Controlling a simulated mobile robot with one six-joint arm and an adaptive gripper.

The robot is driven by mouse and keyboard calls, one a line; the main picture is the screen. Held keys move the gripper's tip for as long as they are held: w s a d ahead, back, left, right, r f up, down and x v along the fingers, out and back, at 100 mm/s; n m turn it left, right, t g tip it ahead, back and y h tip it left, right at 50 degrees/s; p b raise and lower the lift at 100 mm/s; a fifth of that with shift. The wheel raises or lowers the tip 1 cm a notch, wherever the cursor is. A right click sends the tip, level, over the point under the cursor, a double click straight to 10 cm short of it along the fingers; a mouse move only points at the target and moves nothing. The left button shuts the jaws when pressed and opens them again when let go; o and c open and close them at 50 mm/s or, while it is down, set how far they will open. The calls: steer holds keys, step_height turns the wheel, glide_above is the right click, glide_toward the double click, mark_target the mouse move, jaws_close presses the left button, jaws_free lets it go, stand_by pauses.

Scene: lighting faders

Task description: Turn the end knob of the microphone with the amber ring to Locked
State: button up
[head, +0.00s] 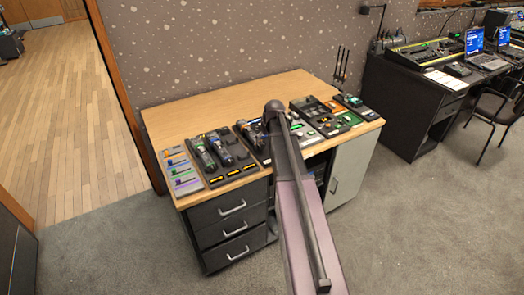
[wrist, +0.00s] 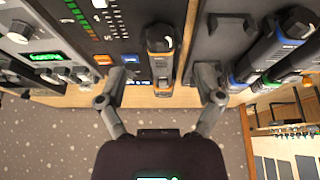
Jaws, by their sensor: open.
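The microphone with the amber ring (wrist: 161,62) lies in the middle of the wrist view, dark with amber bands. One end has a dark cap with a pale mark; I cannot read any Locked marking on it. My gripper (wrist: 164,80) is open, with one finger to the left of this microphone and one to the right. Both fingers look apart from it. In the head view my arm hides the gripper, and I cannot make out the amber microphone there.
Two more dark microphones, with blue (wrist: 246,66) and green (wrist: 290,50) rings, lie to the right in the wrist view. A panel with a lit green display (wrist: 46,58) is to the left. The wooden desk (head: 190,110) has bare room along its back.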

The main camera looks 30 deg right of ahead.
mark_target(262, 146)
steer(key=shift+b+x, duration=3.25)
steer(key=shift+x, duration=0.6)
steer(key=c, duration=1.2)
